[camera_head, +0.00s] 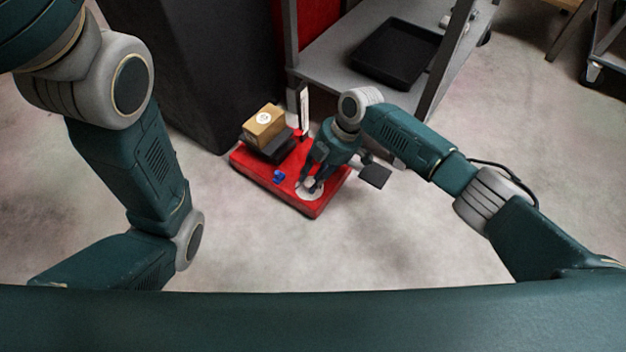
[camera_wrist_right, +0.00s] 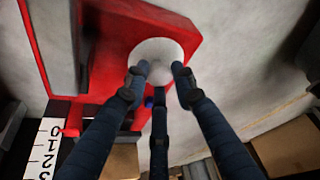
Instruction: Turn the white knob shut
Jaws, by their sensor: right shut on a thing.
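The white knob (camera_head: 302,193) is a round white piece near the front right corner of a red board (camera_head: 247,160). In the right wrist view the white knob (camera_wrist_right: 154,50) shows as a pale disc at the fingertips. My right gripper (camera_head: 311,186) reaches down over it, and its dark fingers close around the knob; the wrist view shows the fingertips (camera_wrist_right: 161,73) against it. The fingers partly hide the knob, and I cannot tell its turned position. My left arm is at the left, but its gripper is out of view.
An upright white scale (camera_head: 304,108) stands behind. A grey shelf with a black tray (camera_head: 396,52) is at the back. The floor in front is clear.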

